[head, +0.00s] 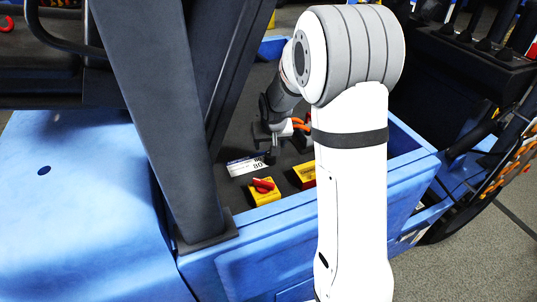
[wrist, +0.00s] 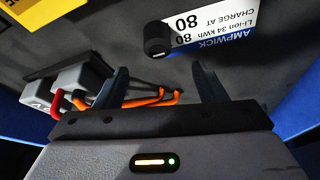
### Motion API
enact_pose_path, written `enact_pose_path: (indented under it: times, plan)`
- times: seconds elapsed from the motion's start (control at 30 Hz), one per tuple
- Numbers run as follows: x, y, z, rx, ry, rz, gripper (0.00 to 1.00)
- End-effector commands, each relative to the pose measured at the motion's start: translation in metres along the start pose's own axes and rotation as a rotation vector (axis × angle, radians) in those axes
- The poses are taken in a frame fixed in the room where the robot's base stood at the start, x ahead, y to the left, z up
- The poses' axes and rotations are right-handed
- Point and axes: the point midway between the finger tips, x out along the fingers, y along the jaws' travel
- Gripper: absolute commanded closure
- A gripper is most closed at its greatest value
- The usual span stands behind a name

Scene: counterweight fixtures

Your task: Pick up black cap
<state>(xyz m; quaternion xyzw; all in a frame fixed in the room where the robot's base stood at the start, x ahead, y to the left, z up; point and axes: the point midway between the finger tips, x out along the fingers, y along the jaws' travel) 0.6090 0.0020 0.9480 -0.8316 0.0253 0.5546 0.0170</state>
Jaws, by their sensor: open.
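The black cap (wrist: 157,39) is a short dark cylinder at the top middle of the wrist view. It stands beside or over the edge of a white and blue battery label (wrist: 215,25). My gripper (wrist: 160,78) is open, with its two dark blue-grey fingers spread wide and nothing between them. The cap lies beyond the fingertips, roughly between their lines, and appears apart from them. In the head view, my arm reaches down into the blue-walled bay, and the label (head: 245,166) shows there. Dark parts near the label make the cap hard to tell from the gripper there.
Grey connectors (wrist: 82,82) with orange cables and a red handle (wrist: 57,103) sit near the left finger. A yellow box with a red rotary switch (head: 264,190) stands at the bay's front. Blue walls (head: 300,225) and a dark slanted post (head: 165,110) bound the bay.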

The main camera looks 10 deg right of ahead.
Motion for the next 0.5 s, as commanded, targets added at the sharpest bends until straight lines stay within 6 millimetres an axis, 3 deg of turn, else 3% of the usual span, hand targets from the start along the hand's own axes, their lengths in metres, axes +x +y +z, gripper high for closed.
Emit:
enact_pose_path:
  times: [0.5]
  plan:
    - [0.061,0.004,0.006,0.002,-0.004,0.002,0.36]
